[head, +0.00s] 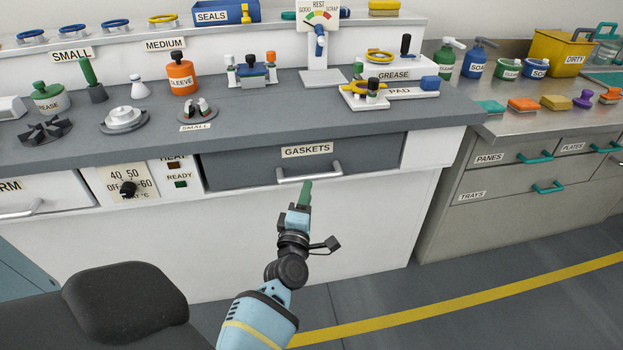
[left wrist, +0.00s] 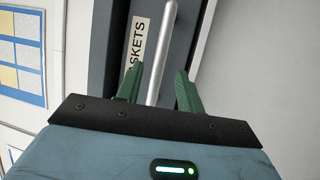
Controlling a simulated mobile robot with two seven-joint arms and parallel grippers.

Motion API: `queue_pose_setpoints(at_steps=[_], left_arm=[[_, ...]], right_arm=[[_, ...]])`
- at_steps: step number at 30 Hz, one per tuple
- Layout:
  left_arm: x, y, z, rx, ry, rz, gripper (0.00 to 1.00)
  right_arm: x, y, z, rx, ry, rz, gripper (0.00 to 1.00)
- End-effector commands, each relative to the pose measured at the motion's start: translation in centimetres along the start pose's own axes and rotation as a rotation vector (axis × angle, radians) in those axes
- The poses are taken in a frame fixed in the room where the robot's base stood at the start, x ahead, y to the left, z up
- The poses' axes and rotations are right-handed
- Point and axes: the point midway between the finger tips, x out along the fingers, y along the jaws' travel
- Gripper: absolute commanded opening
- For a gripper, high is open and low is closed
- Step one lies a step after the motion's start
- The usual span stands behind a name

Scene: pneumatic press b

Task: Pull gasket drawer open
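The gasket drawer (head: 240,171) is a dark grey front under the worktop, labelled GASKETS, and it looks shut. Its silver bar handle (head: 322,173) runs along the lower part of the front. My left gripper (head: 306,190) is just in front of the handle near its middle. In the left wrist view the green fingers (left wrist: 158,85) are apart, with the handle bar (left wrist: 166,50) appearing between them. I cannot tell whether they touch it. Part of the drawer label (left wrist: 137,45) is hidden behind a finger. My right gripper is not in view.
A control panel with a knob (head: 128,188) is left of the drawer. A black chair (head: 125,300) stands at the lower left. A grey cabinet with teal handles (head: 535,158) is at the right. The floor in front of the drawer is clear to the right of my arm.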

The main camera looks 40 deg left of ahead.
Motion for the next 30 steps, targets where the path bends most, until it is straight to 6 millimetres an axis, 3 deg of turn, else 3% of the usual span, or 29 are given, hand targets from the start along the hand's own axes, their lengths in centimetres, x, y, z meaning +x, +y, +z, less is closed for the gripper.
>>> queue_pose_setpoints(at_steps=[6,12,24,30], left_arm=[[3.5,0.1,0.0,0.001,-0.001,0.002,0.38],[5.6,0.0,0.0,0.002,-0.001,0.001,0.38],[6.2,0.0,0.0,0.002,-0.001,0.000,0.38],[6.2,0.0,0.0,0.002,-0.002,0.000,0.11]], right_arm=[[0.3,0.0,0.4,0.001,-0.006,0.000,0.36],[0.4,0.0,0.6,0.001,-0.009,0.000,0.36],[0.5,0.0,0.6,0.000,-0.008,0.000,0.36],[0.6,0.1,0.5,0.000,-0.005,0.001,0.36]])
